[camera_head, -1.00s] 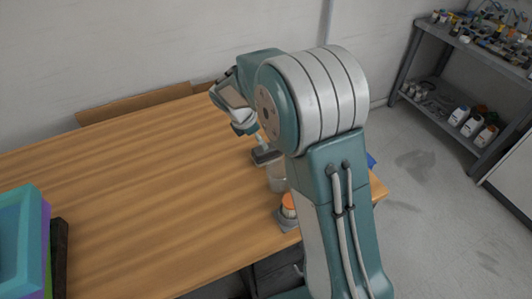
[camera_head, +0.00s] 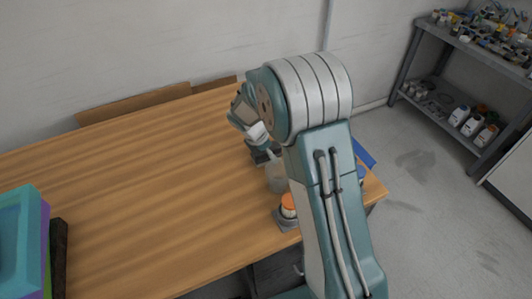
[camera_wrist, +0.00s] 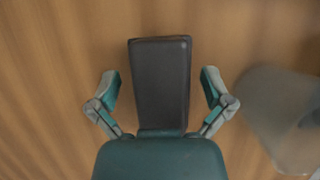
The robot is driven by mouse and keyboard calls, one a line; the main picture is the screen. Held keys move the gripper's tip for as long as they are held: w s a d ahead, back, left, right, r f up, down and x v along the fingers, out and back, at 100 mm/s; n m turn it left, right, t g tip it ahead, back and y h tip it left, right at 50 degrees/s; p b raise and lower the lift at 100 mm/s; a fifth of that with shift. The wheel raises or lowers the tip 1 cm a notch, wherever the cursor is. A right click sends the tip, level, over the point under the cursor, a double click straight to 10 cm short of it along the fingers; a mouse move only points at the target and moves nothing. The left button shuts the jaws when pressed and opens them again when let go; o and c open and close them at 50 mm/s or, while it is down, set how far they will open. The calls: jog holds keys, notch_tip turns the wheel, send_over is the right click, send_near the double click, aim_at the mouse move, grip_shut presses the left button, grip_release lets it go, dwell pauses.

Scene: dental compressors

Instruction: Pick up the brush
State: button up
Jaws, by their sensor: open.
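The brush shows in the wrist view as a dark grey rectangular block (camera_wrist: 160,75) lying between my fingers, with a gap on each side. In the head view its dark body (camera_head: 262,156) is partly hidden under my gripper at the table's right part. My gripper (camera_wrist: 159,88) is open, one finger left and one right of the brush, touching neither. In the head view my gripper (camera_head: 259,140) points down just above it. The near end of the brush is hidden by my gripper's body in the wrist view.
A translucent cup (camera_head: 276,180) stands close beside the brush; it also shows in the wrist view (camera_wrist: 285,120). An orange-topped jar (camera_head: 289,203) stands near the table's front edge. Teal and purple bins (camera_head: 22,240) sit at the left. The wooden table's middle (camera_head: 150,170) is clear.

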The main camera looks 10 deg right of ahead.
jog(key=shift+f, duration=0.2)
dwell(0.3)
jog(key=c, duration=1.1)
